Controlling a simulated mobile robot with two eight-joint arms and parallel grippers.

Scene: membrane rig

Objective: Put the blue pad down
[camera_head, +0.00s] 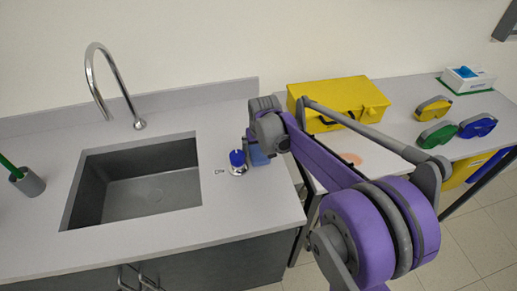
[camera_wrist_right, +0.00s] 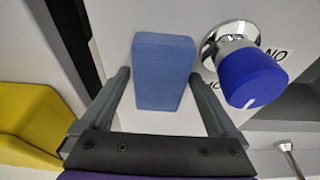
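The blue pad (camera_wrist_right: 164,78) is a light-blue, slightly tapered block in the right wrist view. It lies between the two grey fingers of my right gripper (camera_wrist_right: 160,76), whose tips appear to meet its sides. In the head view the blue pad (camera_head: 258,156) shows below my right gripper (camera_head: 260,146), over the counter's right end beside the blue knob. Its underside is hidden, so I cannot tell whether it touches the counter. My left gripper is not in view.
A dark-blue knob (camera_wrist_right: 252,76) on a chrome base stands just right of the pad. The counter (camera_head: 215,210) has a sink (camera_head: 140,185) and tap. A side table holds a yellow case (camera_head: 335,95), yellow (camera_head: 433,108), green (camera_head: 437,134) and blue (camera_head: 478,125) blocks, and a white box (camera_head: 467,83).

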